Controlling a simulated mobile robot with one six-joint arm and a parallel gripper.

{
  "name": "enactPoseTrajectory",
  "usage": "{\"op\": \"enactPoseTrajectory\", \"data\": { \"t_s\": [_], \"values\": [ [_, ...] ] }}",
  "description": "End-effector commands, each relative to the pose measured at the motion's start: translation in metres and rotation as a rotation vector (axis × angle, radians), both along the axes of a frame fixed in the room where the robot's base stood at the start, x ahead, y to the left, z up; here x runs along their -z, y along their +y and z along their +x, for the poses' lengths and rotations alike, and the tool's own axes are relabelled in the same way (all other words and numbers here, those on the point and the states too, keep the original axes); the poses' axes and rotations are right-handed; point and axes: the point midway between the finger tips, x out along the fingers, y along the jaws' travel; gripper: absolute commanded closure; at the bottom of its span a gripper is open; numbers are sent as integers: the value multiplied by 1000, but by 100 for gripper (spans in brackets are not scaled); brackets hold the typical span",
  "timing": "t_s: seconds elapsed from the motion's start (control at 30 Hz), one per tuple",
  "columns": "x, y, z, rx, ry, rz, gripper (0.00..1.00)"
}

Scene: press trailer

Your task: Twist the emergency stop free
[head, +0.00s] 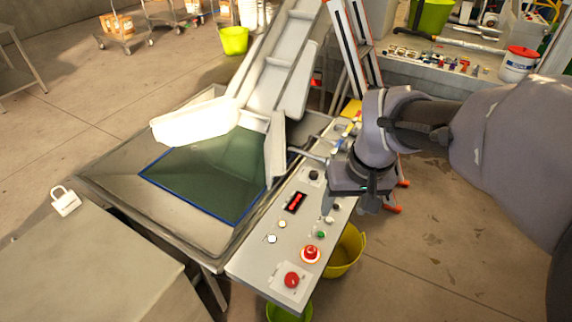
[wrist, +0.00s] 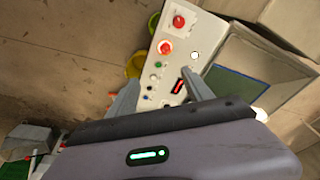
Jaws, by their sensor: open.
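The grey control panel (head: 258,262) runs along the front of the press table in the head view. Two red mushroom buttons sit at its near end. One red button (head: 291,280) is on a pale square plate; the other red button (head: 310,253) has a bright ring around its base. In the wrist view the plate button (wrist: 179,21) is at the top and the ringed button (wrist: 165,47) just below it. I cannot tell which is the emergency stop, nor whether either is pressed in. My gripper (wrist: 158,79) is open and empty above the panel, apart from both buttons.
A red-lit display (head: 296,202), a green button (head: 321,234) and several small controls share the panel. A yellow bucket (head: 345,252) stands on the floor beside it. A padlock (head: 64,201) lies on the bench at left. A ladder (head: 356,45) stands behind.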

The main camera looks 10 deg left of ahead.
Motion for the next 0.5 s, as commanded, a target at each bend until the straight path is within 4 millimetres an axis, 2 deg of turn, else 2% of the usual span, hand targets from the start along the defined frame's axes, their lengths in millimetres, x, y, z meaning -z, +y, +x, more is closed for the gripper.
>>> {"op": "enactPoseTrajectory", "data": {
  "t_s": [0.03, 0.1, 0.2, 0.3, 0.43, 0.5],
  "values": [
    [24, 15, 22, -91, 47, -36, 41],
    [60, 33, 46, -214, 94, -80, 41],
    [101, 51, 65, -339, 138, -120, 41],
    [123, 59, 72, -397, 159, -138, 41],
    [144, 60, 72, -408, 166, -142, 41],
    [164, 60, 72, -408, 167, -142, 41]
  ]
}}
